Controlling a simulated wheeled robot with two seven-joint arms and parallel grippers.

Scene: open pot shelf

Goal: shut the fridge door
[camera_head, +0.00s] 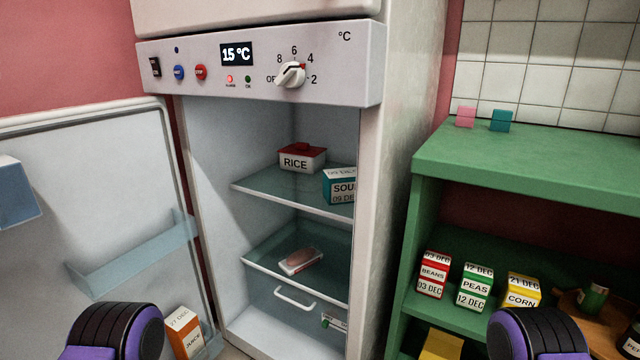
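The fridge (376,150) stands in the middle with its inside showing. Its door (85,160) is swung wide open to the left, its inner side facing me. The door carries a clear shelf (135,255) and a blue bin (14,192) at the left edge. A juice carton (184,330) stands low by the door, partly cut off by the picture's bottom edge. The door's outer side and any handle on it are hidden. Only rounded purple and black parts of my two arms show at the bottom left and bottom right. Neither gripper shows.
Inside the fridge are a rice box (302,160), a soup box (340,187) and a meat tray (300,262). A control panel (255,65) reads 15 °C. A green shelf (540,165) with several food boxes stands close on the right. The fridge opening is clear in front.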

